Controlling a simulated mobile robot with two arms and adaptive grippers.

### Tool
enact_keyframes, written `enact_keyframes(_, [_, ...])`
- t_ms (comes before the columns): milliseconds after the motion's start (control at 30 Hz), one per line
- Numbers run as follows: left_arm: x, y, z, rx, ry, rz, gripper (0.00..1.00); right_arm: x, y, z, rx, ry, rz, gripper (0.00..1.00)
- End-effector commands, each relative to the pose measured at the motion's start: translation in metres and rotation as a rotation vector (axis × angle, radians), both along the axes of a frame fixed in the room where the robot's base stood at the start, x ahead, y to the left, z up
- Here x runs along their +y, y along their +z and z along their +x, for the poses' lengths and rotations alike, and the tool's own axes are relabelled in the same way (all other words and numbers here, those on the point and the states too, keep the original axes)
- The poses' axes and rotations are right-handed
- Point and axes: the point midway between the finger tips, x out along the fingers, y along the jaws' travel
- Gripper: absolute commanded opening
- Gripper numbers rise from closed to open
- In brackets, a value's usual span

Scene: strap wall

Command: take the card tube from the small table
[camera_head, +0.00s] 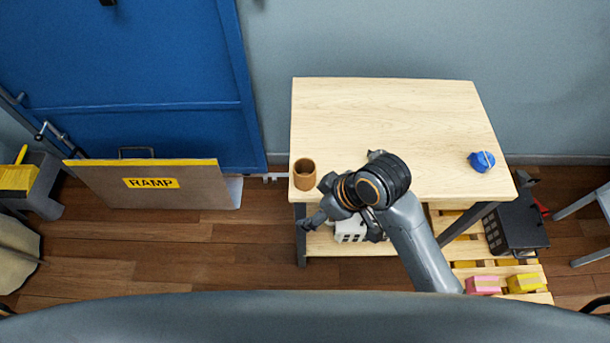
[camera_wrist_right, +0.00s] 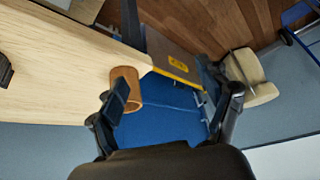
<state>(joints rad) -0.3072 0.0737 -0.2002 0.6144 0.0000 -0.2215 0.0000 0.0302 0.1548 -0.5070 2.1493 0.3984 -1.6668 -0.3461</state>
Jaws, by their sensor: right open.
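The card tube (camera_head: 304,175), a short brown open-topped cylinder, stands upright at the front left corner of the small table (camera_head: 390,120), which has a pale wooden top. My right gripper (camera_head: 315,204) is open, just right of and in front of the tube in the head view. In the right wrist view the tube (camera_wrist_right: 129,82) lies toward the left finger of my right gripper (camera_wrist_right: 174,104), and that finger hides part of it. The tube does not appear to be between the fingers. My left gripper is not in view.
A blue item (camera_head: 482,161) lies at the table's right side. A white item (camera_head: 352,230) is on the shelf below. A brown board marked RAMP (camera_head: 110,184) leans by the blue door (camera_head: 120,80). Pink (camera_head: 483,285) and yellow blocks sit on a pallet. The tabletop's middle is clear.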

Motion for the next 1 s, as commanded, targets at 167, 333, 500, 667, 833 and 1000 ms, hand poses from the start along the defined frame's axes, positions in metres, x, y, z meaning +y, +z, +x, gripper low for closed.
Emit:
enact_keyframes(167, [-0.001, 0.0, 0.001, -0.002, -0.001, -0.001, 0.0, 0.026, 0.013, 0.015, -0.038, 0.19, -0.024, 0.78])
enact_keyframes(333, [0.001, 0.001, 0.01, -0.015, -0.002, 0.001, 0.0, 0.047, 0.025, 0.029, -0.073, 0.4, -0.073, 0.78])
enact_keyframes(500, [0.002, 0.001, 0.013, -0.02, -0.003, 0.002, 0.0, 0.06, 0.042, 0.053, -0.106, 0.699, -0.197, 0.78])
enact_keyframes(667, [0.003, 0.001, 0.012, -0.019, -0.003, 0.003, 0.0, 0.049, 0.063, 0.083, -0.1, 0.948, -0.355, 0.78])
enact_keyframes(833, [0.004, 0.001, 0.012, -0.018, -0.003, 0.004, 0.0, 0.031, 0.082, 0.107, -0.068, 1.077, -0.466, 0.78])
enact_keyframes(1000, [0.005, 0.002, 0.011, -0.016, -0.001, 0.005, 0.0, 0.023, 0.086, 0.115, -0.049, 1.119, -0.504, 0.78])
